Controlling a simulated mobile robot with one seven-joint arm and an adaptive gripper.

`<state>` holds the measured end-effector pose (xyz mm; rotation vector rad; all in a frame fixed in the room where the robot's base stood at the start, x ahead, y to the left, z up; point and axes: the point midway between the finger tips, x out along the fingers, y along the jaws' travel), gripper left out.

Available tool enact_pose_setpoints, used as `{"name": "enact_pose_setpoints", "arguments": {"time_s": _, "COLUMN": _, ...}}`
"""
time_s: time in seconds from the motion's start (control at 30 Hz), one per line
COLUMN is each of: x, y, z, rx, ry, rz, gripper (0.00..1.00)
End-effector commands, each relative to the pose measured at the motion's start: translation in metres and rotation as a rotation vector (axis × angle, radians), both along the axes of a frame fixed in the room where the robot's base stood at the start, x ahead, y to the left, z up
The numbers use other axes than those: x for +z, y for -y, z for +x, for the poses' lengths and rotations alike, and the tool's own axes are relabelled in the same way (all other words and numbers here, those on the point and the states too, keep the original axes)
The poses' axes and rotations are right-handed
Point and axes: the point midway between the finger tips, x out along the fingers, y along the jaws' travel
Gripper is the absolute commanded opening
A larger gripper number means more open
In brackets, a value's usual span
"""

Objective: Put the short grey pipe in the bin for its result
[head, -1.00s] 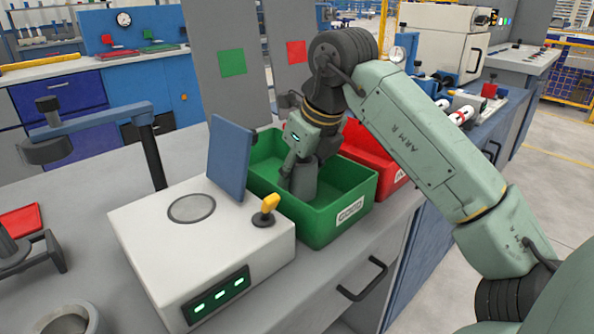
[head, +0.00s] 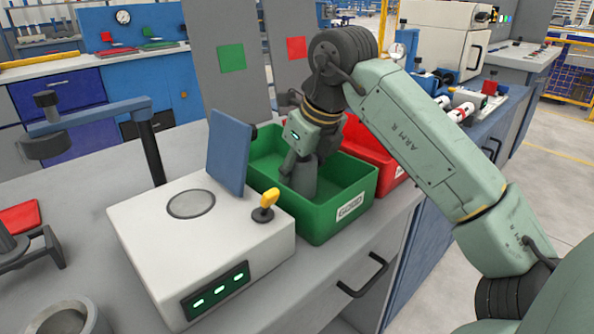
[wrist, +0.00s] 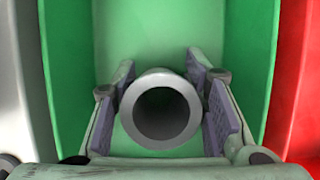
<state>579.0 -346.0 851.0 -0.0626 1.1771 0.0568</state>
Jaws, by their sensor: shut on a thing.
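The short grey pipe (wrist: 160,77) is between the two fingers of my gripper (wrist: 161,110) in the wrist view, its open end facing the camera. My gripper is shut on it. In the head view the grey pipe (head: 303,178) is upright inside the green bin (head: 350,213), which has a label reading GOOD on its front. My gripper (head: 301,160) reaches down into this bin from above. Whether the pipe's lower end touches the bin floor cannot be told. The red bin (head: 385,160) stands right behind the green one, partly hidden by my arm.
A white test box (head: 150,240) with a blue flap (head: 230,152), a yellow lever (head: 266,203) and several green lights stands left of the green bin. A dark clamp stand (head: 150,150) rises behind it. A grey ring (head: 62,318) sits at the front left.

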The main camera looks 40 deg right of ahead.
Motion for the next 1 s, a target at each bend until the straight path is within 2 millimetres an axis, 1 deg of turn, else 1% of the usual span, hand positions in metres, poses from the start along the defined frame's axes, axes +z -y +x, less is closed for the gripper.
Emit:
{"name": "enact_pose_setpoints", "arguments": {"time_s": 0.37, "x": -0.0064, "y": 0.0000, "z": -0.0001, "rx": 0.000, "ry": 0.000, "rz": 0.000, "gripper": 0.05}}
{"name": "enact_pose_setpoints", "arguments": {"time_s": 0.4, "x": -0.0064, "y": 0.0000, "z": -0.0001, "rx": 0.000, "ry": 0.000, "rz": 0.000, "gripper": 0.41}}
{"name": "enact_pose_setpoints", "arguments": {"time_s": 0.73, "x": -0.0060, "y": 0.0000, "z": 0.0000, "rx": 0.000, "ry": 0.000, "rz": 0.000, "gripper": 0.63}}
{"name": "enact_pose_setpoints", "arguments": {"time_s": 1.0, "x": -0.0060, "y": 0.0000, "z": -0.0001, "rx": 0.000, "ry": 0.000, "rz": 0.000, "gripper": 0.63}}
